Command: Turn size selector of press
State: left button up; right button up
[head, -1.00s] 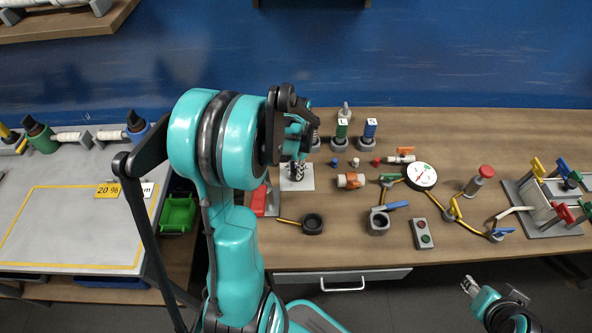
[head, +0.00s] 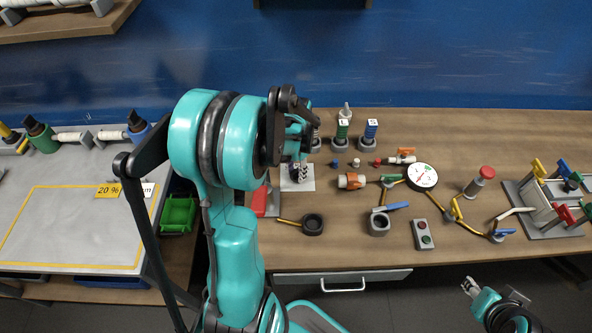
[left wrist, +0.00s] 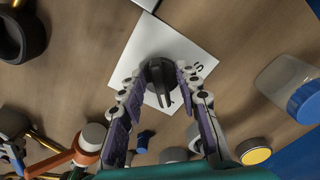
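The size selector is a black round knob with a pointer bar (left wrist: 160,76) on a white plate marked with an S (left wrist: 183,45). In the head view the white plate (head: 305,186) lies on the bench, and the knob is mostly hidden by my left gripper. My left gripper (head: 297,178) points down over it. In the left wrist view its two purple-padded fingers (left wrist: 160,72) stand apart, one on each side of the knob. I cannot tell whether they touch it. My right gripper (head: 470,285) hangs low in front of the bench, too small to judge.
A red block (head: 260,201) and a black round holder (head: 312,224) are close by. An orange-handled valve (head: 352,181), a round gauge (head: 422,176) and a button box (head: 423,234) stand to the right. Two labelled bottles (head: 342,132) (head: 369,132) stand behind.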

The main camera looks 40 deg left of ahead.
aim_at(296, 170)
pick_arm(q)
jog(key=shift+r, duration=0.1)
notch_tip(296, 170, up, 12)
dwell(0.5)
dwell(0.5)
jog(key=s+d+t, duration=0.3)
jog(key=s+d, duration=0.1)
jog(key=d, duration=0.5)
jog(key=s+d+n+t, duration=0.1)
jog(key=s+d+t, duration=0.2)
jog(key=d, duration=0.7)
jog(key=shift+s+r+t, duration=0.35)
jog(key=shift+r+t, duration=0.05)
jog(key=shift+t, duration=0.2)
